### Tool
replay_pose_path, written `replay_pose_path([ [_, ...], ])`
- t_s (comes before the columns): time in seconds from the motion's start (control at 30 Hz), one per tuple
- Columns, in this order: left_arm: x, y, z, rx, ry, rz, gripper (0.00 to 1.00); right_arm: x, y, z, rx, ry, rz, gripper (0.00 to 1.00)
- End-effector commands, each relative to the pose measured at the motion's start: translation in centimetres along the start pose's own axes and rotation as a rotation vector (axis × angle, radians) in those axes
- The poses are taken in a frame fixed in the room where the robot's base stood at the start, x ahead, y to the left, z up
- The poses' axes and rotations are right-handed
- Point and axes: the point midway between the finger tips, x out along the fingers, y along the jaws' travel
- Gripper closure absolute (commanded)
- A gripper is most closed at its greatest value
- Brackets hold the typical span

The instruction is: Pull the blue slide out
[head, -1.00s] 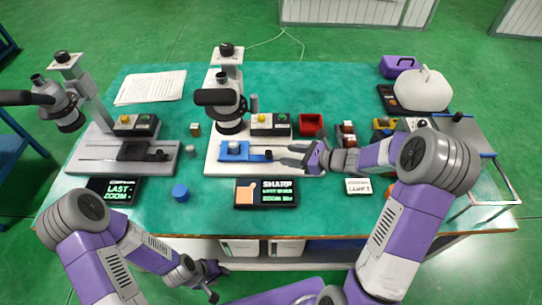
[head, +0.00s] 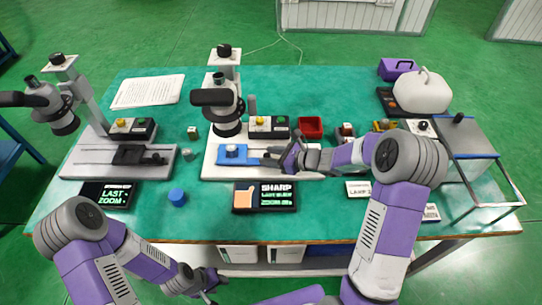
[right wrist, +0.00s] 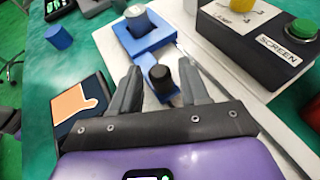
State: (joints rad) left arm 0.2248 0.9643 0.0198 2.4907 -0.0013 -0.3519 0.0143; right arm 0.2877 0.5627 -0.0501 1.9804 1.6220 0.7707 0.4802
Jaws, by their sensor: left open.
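The blue slide (head: 227,161) lies on the white base plate of the middle microscope, and a small grey cylinder stands on it. It also shows in the right wrist view (right wrist: 152,46), with a narrow blue arm ending at a black knob (right wrist: 161,80). My right gripper (head: 271,159) is at the knob end of the slide. In the right wrist view its two fingers (right wrist: 158,84) stand on either side of the knob, with small gaps visible. My left gripper (head: 211,285) is open and empty, low in front of the table edge.
A control box (head: 268,127) with yellow and green buttons stands behind the slide. A black display (head: 264,197) reading SHARP lies in front. A second microscope with a grey base (head: 85,164) is at left. A blue cylinder (head: 177,197) stands on the open green table.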

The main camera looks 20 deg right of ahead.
Motion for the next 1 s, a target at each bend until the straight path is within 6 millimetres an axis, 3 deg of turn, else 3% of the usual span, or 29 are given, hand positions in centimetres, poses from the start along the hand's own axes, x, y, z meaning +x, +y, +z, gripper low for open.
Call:
replay_pose_path([
  [0.03,0.0,0.0,0.0,0.000,0.000,0.000,0.57,0.0,0.0,0.0,0.000,0.000,0.000,0.64],
  [0.27,0.0,0.0,0.0,0.000,0.000,0.000,0.57,0.0,0.0,0.0,0.000,0.000,0.000,0.99],
  [0.57,-0.1,0.0,0.0,0.000,0.000,0.000,0.57,-0.3,-0.2,-0.1,0.000,0.001,-0.001,1.00],
  [0.67,-0.6,0.2,0.0,0.000,0.000,0.000,0.57,-1.5,-0.9,-0.5,0.000,0.001,-0.005,1.00],
  [1.0,-2.7,1.0,0.1,0.000,0.000,0.000,0.57,-9.5,-5.5,-3.7,0.001,0.001,-0.010,1.00],
])
